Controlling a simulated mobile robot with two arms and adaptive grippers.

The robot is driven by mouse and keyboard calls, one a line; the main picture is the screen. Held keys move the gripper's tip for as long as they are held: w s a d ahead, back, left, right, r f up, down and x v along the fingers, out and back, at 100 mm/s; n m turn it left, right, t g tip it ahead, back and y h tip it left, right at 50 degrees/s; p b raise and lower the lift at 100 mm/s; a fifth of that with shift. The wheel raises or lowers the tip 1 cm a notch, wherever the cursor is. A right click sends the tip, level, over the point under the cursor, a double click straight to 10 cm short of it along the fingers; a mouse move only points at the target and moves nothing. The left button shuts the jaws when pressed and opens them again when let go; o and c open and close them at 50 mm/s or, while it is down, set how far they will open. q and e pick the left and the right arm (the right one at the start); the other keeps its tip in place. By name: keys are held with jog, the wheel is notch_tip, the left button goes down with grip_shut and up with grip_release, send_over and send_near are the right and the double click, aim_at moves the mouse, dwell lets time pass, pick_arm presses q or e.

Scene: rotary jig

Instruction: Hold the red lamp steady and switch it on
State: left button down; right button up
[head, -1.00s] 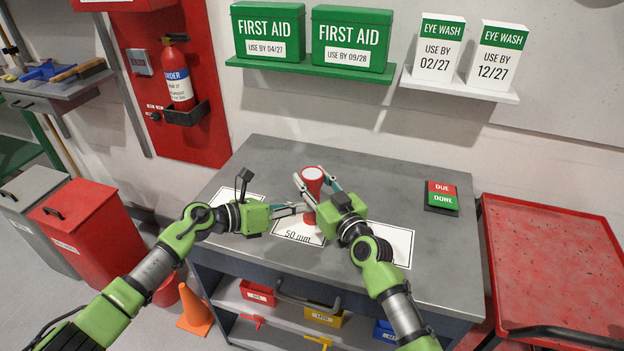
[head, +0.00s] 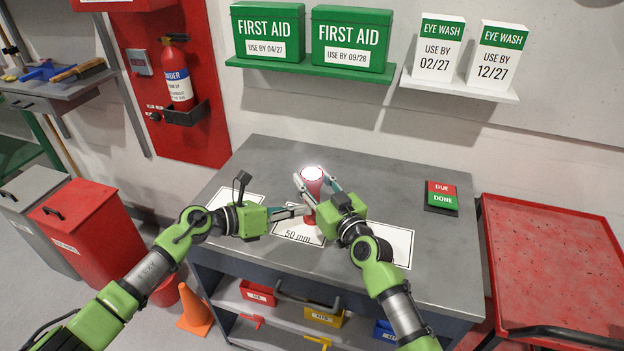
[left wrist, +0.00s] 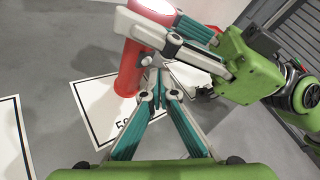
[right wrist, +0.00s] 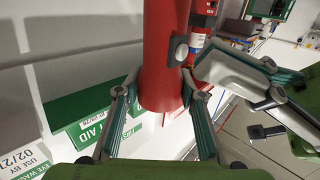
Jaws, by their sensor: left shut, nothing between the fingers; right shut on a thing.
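The red lamp (head: 311,189) is upright over the bench, and its round top glows white. It also shows in the left wrist view (left wrist: 128,72) and the right wrist view (right wrist: 160,45). My right gripper (head: 311,181) is shut on the lamp, with one finger on each side. My left gripper (head: 304,209) is shut and empty, its tips at the lamp's lower side. In the right wrist view, a grey button (right wrist: 179,50) sits on the lamp's side, close to my left fingertips. I cannot tell whether they touch it.
The grey bench (head: 280,155) carries white marked sheets (head: 398,246), one reading 50 mm. A red and green DUE/DONE sign (head: 441,197) lies at the right. A red cart (head: 560,260) stands beside the bench. The back of the bench is clear.

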pick_arm(q)
jog(key=shift+s, duration=0.1)
jog(key=shift+s+a, duration=0.3)
jog(key=shift+s, duration=0.65)
jog(key=shift+s+a, duration=0.35)
jog(key=shift+s, duration=0.55)
jog(key=shift+s+a, duration=0.3)
jog(key=shift+s, duration=0.65)
pick_arm(e)
jog(key=o, duration=1.3)
jog(key=shift+s, duration=0.1)
